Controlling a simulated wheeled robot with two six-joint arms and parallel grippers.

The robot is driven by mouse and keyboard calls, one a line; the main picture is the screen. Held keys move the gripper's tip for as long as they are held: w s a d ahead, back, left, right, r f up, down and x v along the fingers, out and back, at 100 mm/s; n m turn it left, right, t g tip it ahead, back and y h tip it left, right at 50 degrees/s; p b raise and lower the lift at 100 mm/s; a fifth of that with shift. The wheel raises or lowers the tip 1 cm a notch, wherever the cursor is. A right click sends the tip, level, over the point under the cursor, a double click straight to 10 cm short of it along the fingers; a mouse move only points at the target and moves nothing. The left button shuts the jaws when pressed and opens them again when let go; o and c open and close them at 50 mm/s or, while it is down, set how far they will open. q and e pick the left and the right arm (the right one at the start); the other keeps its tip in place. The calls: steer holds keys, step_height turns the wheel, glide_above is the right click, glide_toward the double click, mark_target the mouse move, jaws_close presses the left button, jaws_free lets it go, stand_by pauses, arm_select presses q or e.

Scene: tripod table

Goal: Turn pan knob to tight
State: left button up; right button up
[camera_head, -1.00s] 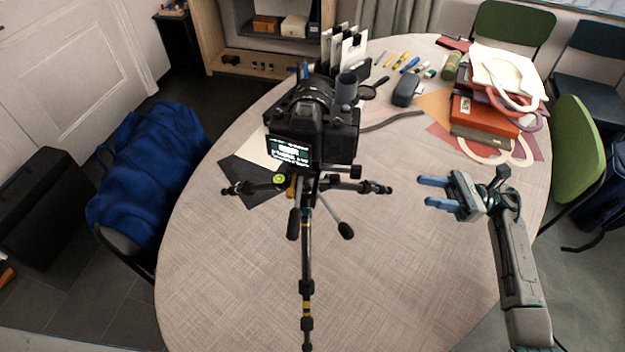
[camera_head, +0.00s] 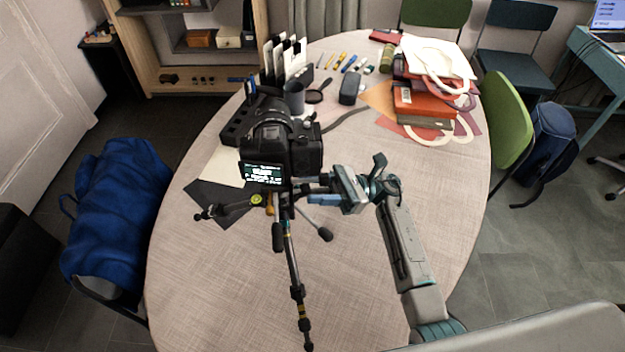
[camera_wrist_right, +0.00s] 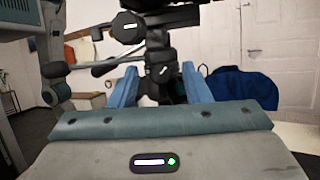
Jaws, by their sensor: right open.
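A black camera (camera_head: 280,150) with a lit rear screen stands on a black tripod (camera_head: 292,265) on the round table. My right gripper (camera_head: 314,189) is open at the right side of the tripod head, just below the camera, and hides the knobs there in the head view. In the right wrist view, a black knob with a white mark (camera_wrist_right: 162,72) is between the open fingers (camera_wrist_right: 160,88). I cannot tell whether they touch it. A larger black knob with a white mark (camera_wrist_right: 129,26) is above and to the left. My left gripper is not seen.
The round table (camera_head: 420,200) is clear at its front and right. A stack of books (camera_head: 422,104), a grey case (camera_head: 351,88), a magnifier (camera_head: 315,96) and pens lie at the back. A black organiser (camera_head: 240,122) stands behind the camera.

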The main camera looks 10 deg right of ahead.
steer(key=shift+a+r, duration=0.1)
steer(key=shift+a, duration=0.2)
jaws_close()
steer(key=shift+s+m+t+b, duration=0.1)
steer(key=shift+m+t+b, duration=0.85)
steer(key=shift+m, duration=1.15)
steer(key=shift+t, duration=0.25)
jaws_free()
